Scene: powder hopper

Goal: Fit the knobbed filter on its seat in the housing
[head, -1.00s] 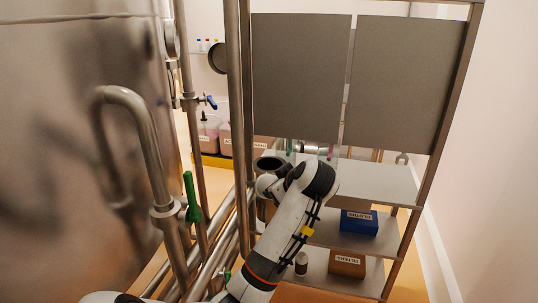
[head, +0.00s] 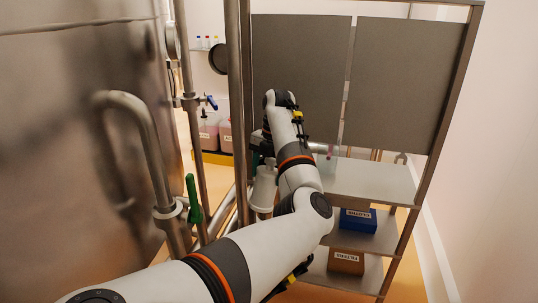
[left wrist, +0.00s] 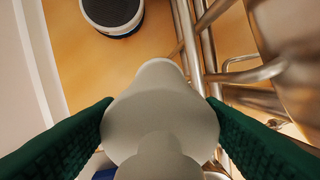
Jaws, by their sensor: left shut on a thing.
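The filter is a pale grey, rounded piece with a narrower knob, large between the fingers in the left wrist view (left wrist: 160,104). My left gripper (left wrist: 160,122) is shut on it, one dark green finger on each side. In the head view a whitish body, which looks like the filter (head: 264,188), hangs below my left gripper (head: 262,157), beside the steel pipes. The arm partly hides the gripper there. I cannot make out the housing or its seat for certain. My right gripper is not in view.
A large steel vessel (head: 75,150) fills the left, with upright pipes (head: 235,90) beside it. A shelf rack (head: 365,180) with grey panels and labelled boxes stands right. The left wrist view shows a dark-topped round container (left wrist: 113,12) over orange floor (left wrist: 85,65).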

